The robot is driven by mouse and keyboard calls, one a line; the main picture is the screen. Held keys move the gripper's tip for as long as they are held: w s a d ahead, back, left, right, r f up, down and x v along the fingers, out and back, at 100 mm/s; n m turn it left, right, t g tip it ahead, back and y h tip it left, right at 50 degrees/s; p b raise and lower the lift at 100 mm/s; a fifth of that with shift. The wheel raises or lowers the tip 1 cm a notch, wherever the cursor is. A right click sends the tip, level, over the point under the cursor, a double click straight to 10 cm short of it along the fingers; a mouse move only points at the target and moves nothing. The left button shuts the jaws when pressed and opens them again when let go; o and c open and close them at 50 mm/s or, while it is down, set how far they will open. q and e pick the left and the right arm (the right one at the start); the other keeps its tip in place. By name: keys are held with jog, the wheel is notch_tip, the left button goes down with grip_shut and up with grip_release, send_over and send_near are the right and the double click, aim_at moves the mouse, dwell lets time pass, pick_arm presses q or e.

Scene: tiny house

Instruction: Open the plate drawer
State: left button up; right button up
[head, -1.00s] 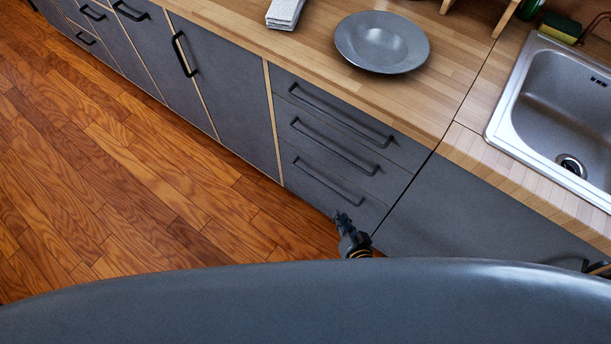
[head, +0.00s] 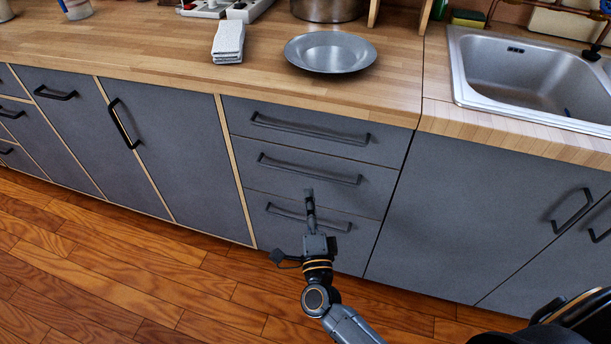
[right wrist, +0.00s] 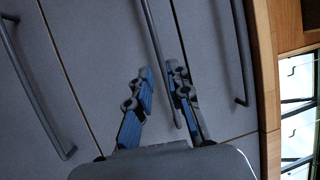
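A stack of three grey drawers with black bar handles stands under the counter in the head view: top drawer (head: 300,133), middle drawer (head: 225,158), bottom drawer (head: 335,250). All three are closed. I cannot tell which is the plate drawer. My right gripper (head: 309,197) is in front of the stack, near the gap between the middle and bottom handles in the picture. In the right wrist view the right gripper (right wrist: 158,72) is open, and the middle handle (right wrist: 153,28) runs between its fingers; contact is not clear. My left gripper is not in view.
A grey plate (head: 330,52) and a folded cloth (head: 229,42) lie on the wooden counter (head: 150,52). A steel sink (head: 525,75) is at the right. Closed cabinets flank the drawers. The wooden floor (head: 130,260) in front is clear.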

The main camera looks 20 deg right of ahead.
aim_at(306, 175)
jog(key=x, duration=0.8)
jog(key=shift+s, duration=0.1)
jog(key=shift+c, duration=0.5)
grip_shut()
